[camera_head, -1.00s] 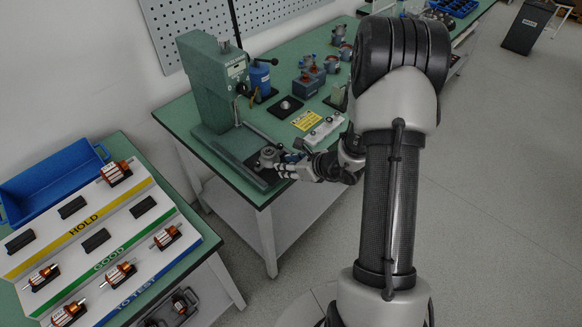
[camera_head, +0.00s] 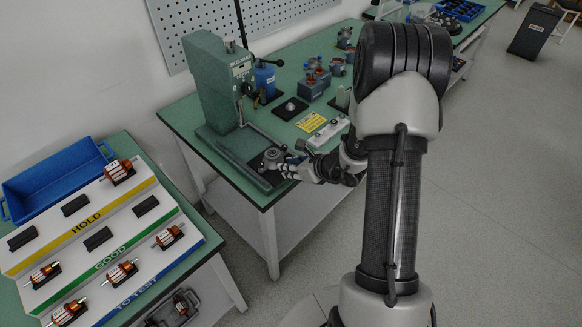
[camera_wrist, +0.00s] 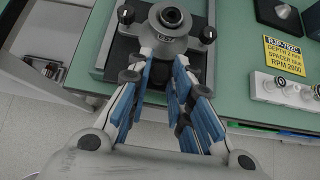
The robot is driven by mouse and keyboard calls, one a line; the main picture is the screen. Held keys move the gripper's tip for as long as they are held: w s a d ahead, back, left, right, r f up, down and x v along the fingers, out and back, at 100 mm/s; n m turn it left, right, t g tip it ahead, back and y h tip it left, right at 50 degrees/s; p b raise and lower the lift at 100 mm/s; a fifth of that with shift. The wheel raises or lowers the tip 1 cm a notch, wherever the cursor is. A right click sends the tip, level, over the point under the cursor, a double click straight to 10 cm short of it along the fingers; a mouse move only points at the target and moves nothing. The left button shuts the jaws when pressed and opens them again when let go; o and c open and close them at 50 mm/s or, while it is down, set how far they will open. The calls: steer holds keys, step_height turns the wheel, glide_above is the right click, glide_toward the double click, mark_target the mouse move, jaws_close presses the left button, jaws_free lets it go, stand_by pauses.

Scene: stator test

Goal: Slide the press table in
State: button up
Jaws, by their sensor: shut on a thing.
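The green press (camera_head: 217,78) stands at the left end of the green bench. Its press table (camera_head: 272,157) sits low at the bench's front edge, in front of the press column. In the wrist view the press table (camera_wrist: 167,42) is a grey block with a round, dark-centred ring on top and black knobs on either side. My gripper (camera_wrist: 167,64), with blue finger pads, is shut on the near side of the press table. The exact grip is partly hidden between the fingers. In the head view my gripper (camera_head: 288,167) reaches it from the right.
A yellow sign (camera_head: 311,122) and a pale block with knobs (camera_head: 328,131) lie right of the press table. A blue bottle (camera_head: 264,78) stands beside the press. A sloped rack (camera_head: 95,240) with copper parts stands at lower left. Floor between benches is clear.

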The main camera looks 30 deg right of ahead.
mark_target(269, 151)
steer(key=shift+w+a+b, duration=0.1)
steer(key=shift+w+a, duration=0.7)
steer(key=shift+w, duration=1.4)
steer(key=shift+w+a+b, duration=0.1)
steer(key=shift+w+a, duration=0.7)
steer(key=shift+w, duration=1.4)
steer(key=shift+w+a+b, duration=0.1)
steer(key=shift+w+a, duration=0.7)
steer(key=shift+w, duration=1.4)
steer(key=o, duration=0.5)
steer(key=shift+p+v, duration=0.3)
steer(key=shift+v, duration=2.8)
steer(key=shift+w+a, duration=0.1)
